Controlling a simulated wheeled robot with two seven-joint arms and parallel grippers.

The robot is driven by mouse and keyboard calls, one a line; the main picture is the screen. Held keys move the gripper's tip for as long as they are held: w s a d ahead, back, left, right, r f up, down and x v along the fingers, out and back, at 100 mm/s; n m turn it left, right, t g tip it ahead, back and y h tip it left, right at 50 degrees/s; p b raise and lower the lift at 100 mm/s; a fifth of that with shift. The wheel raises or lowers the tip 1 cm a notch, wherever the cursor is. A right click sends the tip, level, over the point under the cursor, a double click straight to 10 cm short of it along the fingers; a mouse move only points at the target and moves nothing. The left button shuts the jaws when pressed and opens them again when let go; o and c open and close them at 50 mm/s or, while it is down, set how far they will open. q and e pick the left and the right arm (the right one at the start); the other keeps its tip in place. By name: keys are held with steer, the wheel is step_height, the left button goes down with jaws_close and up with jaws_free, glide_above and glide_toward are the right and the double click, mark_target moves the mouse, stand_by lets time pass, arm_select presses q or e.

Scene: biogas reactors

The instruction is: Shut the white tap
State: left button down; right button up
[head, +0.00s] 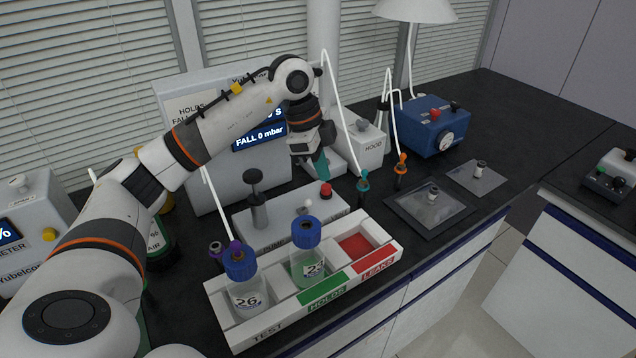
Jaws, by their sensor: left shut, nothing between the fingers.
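A small white knob (308,205), which looks like the white tap, shows just above the blue cap of the bottle (309,264) marked 23. Whether it is open or shut is too small to tell. That bottle stands in the middle, HOLDS compartment of the white tray (268,334). My left gripper (322,174) is shut and empty, its teal fingers pointing down above the grey pump box (285,232). It is behind and above the white knob, apart from it. My right gripper is not in view.
Bottle 26 (246,296) stands in the TEST compartment; the red LEAKS compartment (357,246) is empty. A teal tap (363,183) and an orange tap (401,167) hang on white tubes. A black plunger (256,196) and a red button (326,189) rise from the pump box.

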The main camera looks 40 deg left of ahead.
mark_target(305, 206)
arm_select(q)
steer(key=p+x, duration=0.1)
steer(key=x, duration=0.7)
steer(key=shift+f, duration=0.15)
steer(key=a, duration=0.1)
steer(key=a+p, duration=0.1)
steer(key=s+a, duration=0.1)
steer(key=shift+a+f+p, duration=0.3)
steer(key=shift+f+p, duration=0.05)
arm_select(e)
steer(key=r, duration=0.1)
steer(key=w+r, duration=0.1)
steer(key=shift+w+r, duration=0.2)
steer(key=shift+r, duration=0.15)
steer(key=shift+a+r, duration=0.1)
arm_select(q)
steer(key=shift+r, duration=0.1)
steer(key=shift+w+a+h+p, duration=0.15)
steer(key=shift+a+h+p, duration=0.1)
steer(key=shift+h+p, duration=0.15)
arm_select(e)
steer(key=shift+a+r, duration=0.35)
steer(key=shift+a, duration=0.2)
